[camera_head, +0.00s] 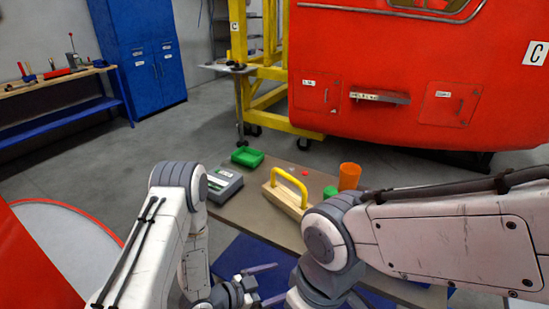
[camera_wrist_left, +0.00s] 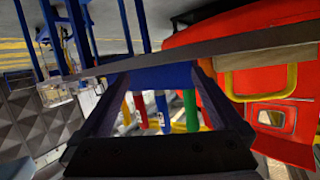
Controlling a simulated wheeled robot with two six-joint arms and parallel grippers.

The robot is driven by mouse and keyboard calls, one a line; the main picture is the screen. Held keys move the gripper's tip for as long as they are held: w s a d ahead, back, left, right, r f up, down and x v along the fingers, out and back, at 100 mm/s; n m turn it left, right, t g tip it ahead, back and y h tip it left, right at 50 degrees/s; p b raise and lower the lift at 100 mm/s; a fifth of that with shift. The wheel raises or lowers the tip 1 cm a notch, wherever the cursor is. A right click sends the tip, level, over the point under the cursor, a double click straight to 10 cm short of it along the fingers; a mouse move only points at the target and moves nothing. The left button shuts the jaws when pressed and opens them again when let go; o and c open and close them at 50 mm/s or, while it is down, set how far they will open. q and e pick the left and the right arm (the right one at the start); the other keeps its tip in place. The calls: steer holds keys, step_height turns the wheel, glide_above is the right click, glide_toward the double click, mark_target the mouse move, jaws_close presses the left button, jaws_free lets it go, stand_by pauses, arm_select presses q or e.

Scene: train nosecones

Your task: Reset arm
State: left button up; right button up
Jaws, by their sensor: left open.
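My left gripper (camera_head: 277,282) is low in the head view, in front of the table's near edge, with its two thin fingers apart and nothing visible between them. In the left wrist view the dark fingers of the left gripper (camera_wrist_left: 163,78) stand apart on either side of the middle. Several coloured upright items, red, yellow, blue and green (camera_wrist_left: 191,110), show beyond the gap between them. My right arm (camera_head: 440,235) crosses the right of the head view, over part of the table. My right gripper is not visible.
The table (camera_head: 240,208) holds a wooden block with a yellow handle (camera_head: 288,192), a grey case (camera_head: 222,184), a green tray (camera_head: 247,157) and an orange cup (camera_head: 349,176). A red train nose (camera_head: 400,60) and a yellow frame (camera_head: 240,60) stand behind.

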arm_select(q)
step_height(320, 180, up, 12)
steer(key=a+n+g+y, duration=0.2)
steer(key=y, duration=0.7)
steer(key=s+a+r+n+g, duration=0.1)
steer(key=s+r, duration=0.2)
steer(key=s, duration=0.4)
steer(key=s+a+r+n+g+y, duration=0.1)
steer(key=s+r+g, duration=0.1)
steer(key=s+r, duration=0.2)
steer(key=s+a+r+n+g+y, duration=0.1)
steer(key=s+r, duration=0.3)
steer(key=s, duration=0.6)
steer(key=shift+s+g, duration=0.2)
steer(key=shift+g, duration=0.4)
steer(key=shift+a, duration=0.1)
